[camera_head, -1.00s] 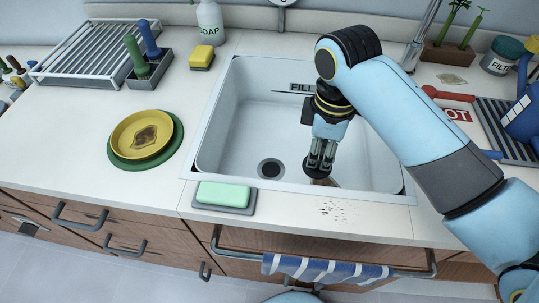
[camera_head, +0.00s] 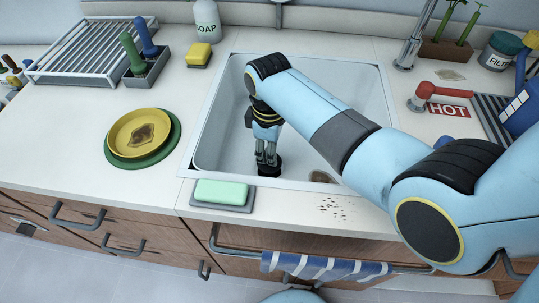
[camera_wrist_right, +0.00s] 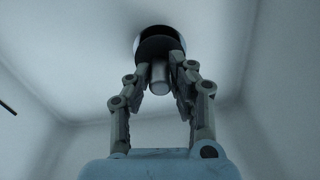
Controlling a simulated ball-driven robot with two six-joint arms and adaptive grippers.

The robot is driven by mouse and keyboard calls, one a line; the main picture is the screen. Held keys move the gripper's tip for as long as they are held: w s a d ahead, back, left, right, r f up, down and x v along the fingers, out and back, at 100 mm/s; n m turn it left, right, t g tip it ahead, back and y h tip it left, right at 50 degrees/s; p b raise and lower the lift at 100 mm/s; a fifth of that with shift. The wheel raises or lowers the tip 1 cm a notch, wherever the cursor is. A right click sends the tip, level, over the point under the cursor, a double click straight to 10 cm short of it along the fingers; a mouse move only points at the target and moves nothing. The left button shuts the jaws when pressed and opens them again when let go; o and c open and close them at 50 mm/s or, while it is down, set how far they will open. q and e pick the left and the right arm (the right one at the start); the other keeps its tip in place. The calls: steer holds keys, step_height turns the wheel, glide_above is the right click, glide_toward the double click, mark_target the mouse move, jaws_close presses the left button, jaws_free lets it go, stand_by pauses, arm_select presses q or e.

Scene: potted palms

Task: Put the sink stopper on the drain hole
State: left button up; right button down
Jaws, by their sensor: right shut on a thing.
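My right gripper (camera_head: 267,160) reaches down into the white sink (camera_head: 215,140), low over the drain spot near the front. In the right wrist view its fingers (camera_wrist_right: 160,85) are shut on the grey knob of the sink stopper (camera_wrist_right: 159,75), whose dark disc faces the sink floor. The pale metal rim of the drain hole (camera_wrist_right: 157,30) shows just beyond the disc, which covers part of the hole. I cannot tell whether the disc touches the rim. In the head view the stopper's dark edge (camera_head: 268,171) shows under the fingertips. My left gripper is out of view.
A brown patch (camera_head: 321,177) lies in the sink right of the gripper. Green soap on a grey dish (camera_head: 221,192) sits at the front edge. Stacked plates (camera_head: 142,138) stand left, a red tap handle (camera_head: 437,94) right. The counter between plates and sink is clear.

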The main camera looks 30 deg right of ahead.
steer(key=shift+f, duration=0.85)
steer(key=c, duration=1.2)
jaws_free()
steer(key=shift+f, duration=0.1)
step_height(320, 180, up, 12)
steer(key=shift+r+p, duration=0.15)
steer(key=shift+p, duration=0.8)
